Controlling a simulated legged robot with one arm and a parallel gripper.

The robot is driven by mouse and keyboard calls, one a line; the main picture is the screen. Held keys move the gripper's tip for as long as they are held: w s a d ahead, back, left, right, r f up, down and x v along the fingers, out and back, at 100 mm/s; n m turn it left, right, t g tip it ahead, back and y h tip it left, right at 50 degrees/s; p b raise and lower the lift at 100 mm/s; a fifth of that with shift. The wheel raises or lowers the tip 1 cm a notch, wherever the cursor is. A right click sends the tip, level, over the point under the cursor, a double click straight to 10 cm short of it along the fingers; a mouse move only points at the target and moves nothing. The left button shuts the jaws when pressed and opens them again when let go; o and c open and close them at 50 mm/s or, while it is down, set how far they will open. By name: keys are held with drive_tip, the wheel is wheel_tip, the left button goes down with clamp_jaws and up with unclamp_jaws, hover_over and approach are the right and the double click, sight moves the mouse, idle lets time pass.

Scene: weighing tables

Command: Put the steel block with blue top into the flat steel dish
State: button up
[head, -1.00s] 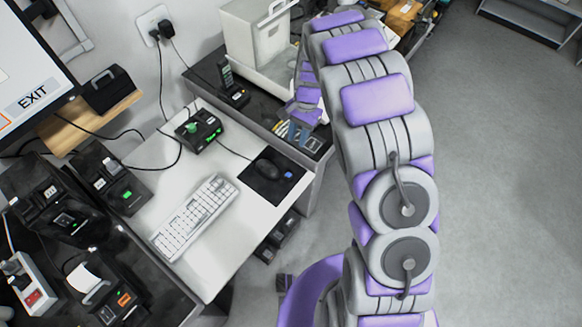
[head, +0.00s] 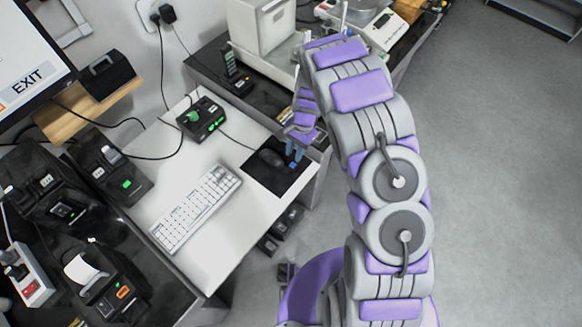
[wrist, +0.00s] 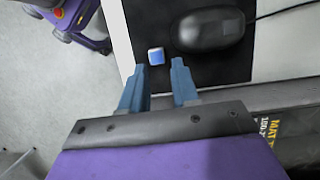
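The steel block with blue top (wrist: 155,56) lies on the black mouse mat (wrist: 212,68), left of the computer mouse in the wrist view. In the head view the block (head: 291,165) is a small blue spot near the mat's right edge. My gripper (wrist: 159,66) is open and empty, its two blue fingertips apart just short of the block. The block lies ahead of the gap between them. In the head view my gripper (head: 295,152) hangs over the mat's right part. I cannot pick out the flat steel dish for certain.
The mouse (head: 268,159) is close beside the block. A white scale (head: 385,32) stands on the dark table behind. Open floor lies to the right.

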sight(293, 165)
drive_tip(key=shift+s+d+f, duration=0.1)
drive_tip(key=shift+d+f, duration=0.25)
drive_tip(key=b+x, duration=0.1)
drive_tip(key=x, duration=0.3)
drive_tip(key=shift+a+f+b, duration=0.15)
drive_tip(key=shift+f+b, duration=0.15)
drive_tip(key=shift+b, duration=0.1)
drive_tip(key=shift+a, duration=0.25)
drive_tip(key=shift+d, duration=0.3)
drive_tip(key=c, duration=0.3)
clamp_jaws()
